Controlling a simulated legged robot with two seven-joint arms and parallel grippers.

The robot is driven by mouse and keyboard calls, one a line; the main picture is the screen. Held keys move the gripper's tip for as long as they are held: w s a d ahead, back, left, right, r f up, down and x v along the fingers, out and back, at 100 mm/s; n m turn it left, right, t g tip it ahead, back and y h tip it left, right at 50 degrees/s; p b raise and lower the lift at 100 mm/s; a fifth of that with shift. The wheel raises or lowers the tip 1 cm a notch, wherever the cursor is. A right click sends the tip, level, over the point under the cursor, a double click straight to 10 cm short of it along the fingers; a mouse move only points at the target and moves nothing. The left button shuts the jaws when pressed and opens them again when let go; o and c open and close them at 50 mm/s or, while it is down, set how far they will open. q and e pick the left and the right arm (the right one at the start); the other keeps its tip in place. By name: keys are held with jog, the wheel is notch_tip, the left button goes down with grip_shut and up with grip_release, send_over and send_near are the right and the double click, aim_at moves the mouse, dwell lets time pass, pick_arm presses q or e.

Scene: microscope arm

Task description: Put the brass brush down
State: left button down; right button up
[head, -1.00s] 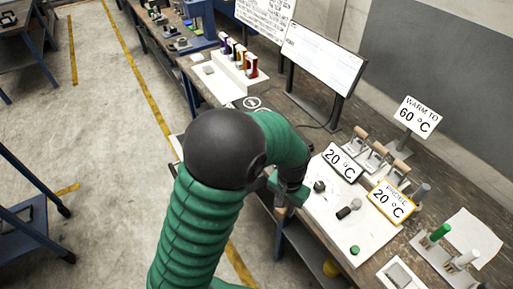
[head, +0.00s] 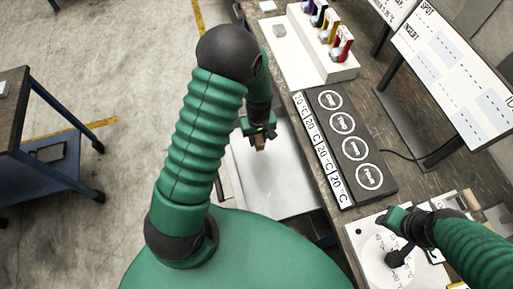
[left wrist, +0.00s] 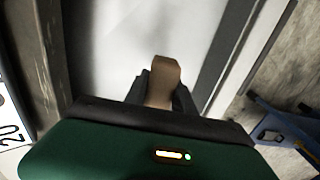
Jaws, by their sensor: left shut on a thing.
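My left gripper (head: 260,134) is shut on a brown wooden piece (head: 260,144), seemingly the handle of the brass brush. In the left wrist view this brown handle (left wrist: 163,82) stands up between the two dark fingers. No brass bristles show. The gripper is above a pale flat surface (head: 285,190) beside the bench; the gap between brush and surface is hard to judge. My right gripper (head: 398,256) is over a white round dial-like plate (head: 380,270) on the bench at lower right; its fingers are too small to read.
A black panel (head: 345,135) with several round discs and "20 °C" labels lies on the bench edge. A blue-framed table (head: 45,150) stands left across open floor.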

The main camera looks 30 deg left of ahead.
aim_at(255, 152)
pick_arm(q)
jog(key=f, duration=0.3)
jog(key=shift+s, duration=0.25)
jog(key=f, duration=0.1)
jog(key=a+f, duration=0.1)
jog(key=f, duration=0.1)
jog(key=a+f, duration=0.1)
jog(key=f, duration=0.1)
jog(key=shift+w, duration=0.25)
jog(key=shift+a+f, duration=0.2)
jog(key=shift+f, duration=0.05)
jog(key=shift+s+d+r, duration=0.1)
jog(key=shift+d+r, duration=0.1)
jog(key=shift+d, duration=0.45)
jog(key=c, duration=1.2)
grip_release()
jog(key=shift+d, duration=0.25)
jog(key=shift+c, duration=0.2)
jog(key=shift+o, duration=0.9)
jog(key=shift+a, duration=0.55)
pick_arm(e)
jog(key=shift+s+a+r, duration=0.3)
jog(key=shift+a, duration=0.1)
pick_arm(q)
jog(key=shift+d, duration=0.3)
pick_arm(e)
jog(key=shift+w+d+f, duration=0.1)
jog(key=shift+d, duration=0.15)
